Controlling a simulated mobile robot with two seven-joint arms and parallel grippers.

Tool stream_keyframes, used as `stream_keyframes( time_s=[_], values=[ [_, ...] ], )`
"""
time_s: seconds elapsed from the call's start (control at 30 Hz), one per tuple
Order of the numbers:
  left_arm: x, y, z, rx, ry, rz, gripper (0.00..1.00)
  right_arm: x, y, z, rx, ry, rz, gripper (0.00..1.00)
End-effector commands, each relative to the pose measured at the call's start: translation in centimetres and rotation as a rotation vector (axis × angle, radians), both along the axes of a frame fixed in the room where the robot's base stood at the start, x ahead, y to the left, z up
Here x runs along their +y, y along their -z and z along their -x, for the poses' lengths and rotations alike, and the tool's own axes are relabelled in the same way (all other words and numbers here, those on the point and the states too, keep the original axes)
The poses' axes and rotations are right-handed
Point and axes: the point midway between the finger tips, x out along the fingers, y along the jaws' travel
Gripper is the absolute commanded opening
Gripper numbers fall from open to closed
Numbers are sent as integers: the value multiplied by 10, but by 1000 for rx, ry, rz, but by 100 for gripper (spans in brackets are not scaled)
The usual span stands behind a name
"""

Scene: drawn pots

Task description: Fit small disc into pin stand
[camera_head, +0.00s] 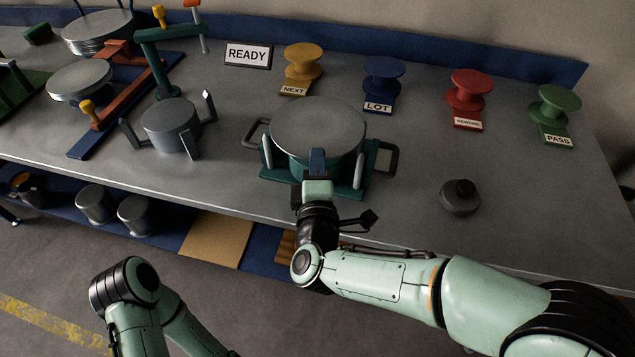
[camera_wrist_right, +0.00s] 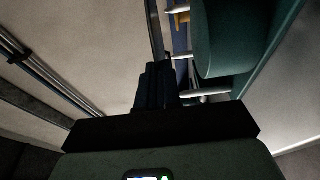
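A flat round grey disc (camera_head: 320,122), which I take as the small disc, lies over the teal pin stand (camera_head: 352,188) in the middle of the bench. In the right wrist view the stand's teal body (camera_wrist_right: 225,40) and pale pins (camera_wrist_right: 205,94) show, with the disc's thin edge (camera_wrist_right: 152,25) beside the pin tips. My right gripper (camera_head: 317,160) is at the disc's front rim, its fingers (camera_wrist_right: 157,85) close together and apparently shut on that rim. Whether the disc touches the pins is hidden. My left gripper is out of view; only its arm shows.
A grey pot-like part (camera_head: 170,125) with pointed posts stands left of the stand. A dark knobbed puck (camera_head: 460,196) lies to the right. Colored spools, including a blue one (camera_head: 384,75), line the back by a READY sign (camera_head: 248,54). The right bench top is mostly clear.

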Motion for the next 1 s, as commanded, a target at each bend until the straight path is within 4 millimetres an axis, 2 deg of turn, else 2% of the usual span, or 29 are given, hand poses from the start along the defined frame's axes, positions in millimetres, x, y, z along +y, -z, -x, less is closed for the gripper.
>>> stream_keyframes(
  time_s=[0.2,0.33,0.6,0.7,1.0],
  values=[
    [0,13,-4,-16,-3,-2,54,-1,39,0,2,1,5,0],
    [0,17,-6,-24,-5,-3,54,0,54,0,1,1,2,0],
    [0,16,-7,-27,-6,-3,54,-1,55,0,-2,1,-1,0],
    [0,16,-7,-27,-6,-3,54,-1,55,0,0,1,0,29],
    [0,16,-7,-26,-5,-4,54,0,55,1,0,1,0,29]
  ],
)
